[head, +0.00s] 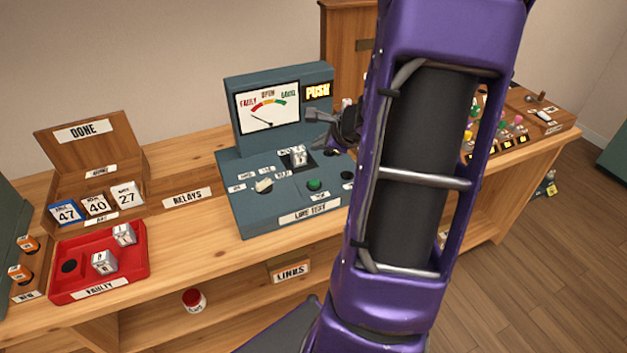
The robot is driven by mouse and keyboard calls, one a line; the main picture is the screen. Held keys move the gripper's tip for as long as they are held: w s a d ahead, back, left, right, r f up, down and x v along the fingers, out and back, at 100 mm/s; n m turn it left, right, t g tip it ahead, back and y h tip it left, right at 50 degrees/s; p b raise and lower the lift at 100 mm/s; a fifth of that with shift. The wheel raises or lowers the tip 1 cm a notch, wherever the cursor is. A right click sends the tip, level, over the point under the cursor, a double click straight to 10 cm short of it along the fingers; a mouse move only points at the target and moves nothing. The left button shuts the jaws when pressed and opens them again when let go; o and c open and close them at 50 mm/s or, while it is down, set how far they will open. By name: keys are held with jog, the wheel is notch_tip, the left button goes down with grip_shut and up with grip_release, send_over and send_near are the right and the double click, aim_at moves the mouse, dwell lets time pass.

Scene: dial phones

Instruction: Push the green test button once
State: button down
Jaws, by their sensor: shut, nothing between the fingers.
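The green test button (314,184) sits on the sloped lower panel of the blue-grey line test box (240,212), right of a pale knob (263,186). The box's upright meter (268,108) has its needle on the left, over the faulty side. A lit "PUSH" sign (317,91) glows yellow beside it. A white relay block (298,156) stands in the dark socket behind the button. My gripper (316,128) is shut and empty, in front of the box's upright part at its right side. It appears above and behind the button, apart from it.
A red "FAULTY" tray (137,278) with two relay blocks and a wooden "DONE" box (55,158) with several numbered relays stand left. My purple arm covers the bench's right-centre. Switchboard panels (500,148) are at far right. A red jar (194,300) is on the lower shelf.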

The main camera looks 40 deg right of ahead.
aim_at(318, 184)
jog(key=shift+f, duration=0.15)
notch_tip(318, 184, down, 9)
jog(key=b, duration=0.8)
jog(key=shift+r, duration=0.2)
dwell(1.6)
jog(key=shift+f+b, duration=0.35)
jog(key=shift+b, duration=0.25)
jog(key=shift+f+b, duration=0.45)
jog(key=shift+f, duration=0.1)
dwell(0.4)
jog(key=shift+r, duration=0.1)
jog(key=shift+r+p, duration=0.7)
jog(key=shift+r, duration=0.15)
jog(key=shift+r, duration=0.1)
jog(key=shift+r+p, duration=2)
jog(key=shift+r, duration=0.4)
